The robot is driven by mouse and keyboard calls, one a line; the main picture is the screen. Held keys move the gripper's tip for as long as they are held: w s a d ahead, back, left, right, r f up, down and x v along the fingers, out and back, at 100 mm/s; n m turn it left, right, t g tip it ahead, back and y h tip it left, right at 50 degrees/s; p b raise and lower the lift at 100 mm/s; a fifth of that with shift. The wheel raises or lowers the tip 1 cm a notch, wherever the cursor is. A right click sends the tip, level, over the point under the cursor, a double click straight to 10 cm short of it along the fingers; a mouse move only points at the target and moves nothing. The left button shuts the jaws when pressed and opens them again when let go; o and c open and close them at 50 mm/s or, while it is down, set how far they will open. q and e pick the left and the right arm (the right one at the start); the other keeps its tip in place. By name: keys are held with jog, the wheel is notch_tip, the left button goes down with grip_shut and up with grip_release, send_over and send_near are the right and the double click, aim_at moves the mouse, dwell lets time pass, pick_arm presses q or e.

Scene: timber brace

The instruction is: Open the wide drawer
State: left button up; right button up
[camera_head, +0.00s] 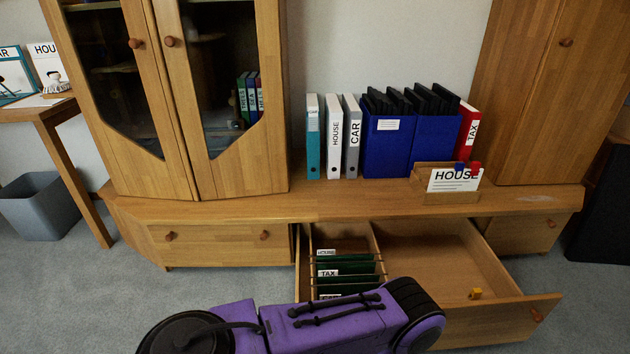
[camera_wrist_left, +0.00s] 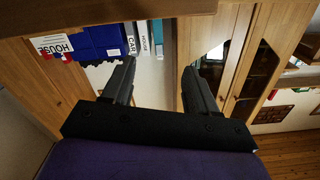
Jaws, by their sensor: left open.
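The wide drawer (camera_head: 490,322) in the middle of the low wooden cabinet is pulled well out in the head view. Its right knob (camera_head: 537,315) shows. The left part of its front is hidden behind my purple arm. My right gripper is not in view.
Binders (camera_head: 333,135) and blue file boxes (camera_head: 387,145) stand on the cabinet top, with a HOUSE card (camera_head: 455,180) in front. Shut drawers with knobs flank the wide drawer. A grey bin (camera_head: 45,205) stands left. Grey carpet is free at lower left.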

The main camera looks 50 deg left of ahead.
pick_arm(q)
jog(key=s+d+r+p, duration=0.1)
jog(key=s+d+r, duration=0.2)
jog(key=s+d, duration=0.2)
jog(key=shift+s+d+r+p, duration=0.25)
jog(key=shift+d+p, duration=0.1)
jog(key=shift+d, duration=0.3)
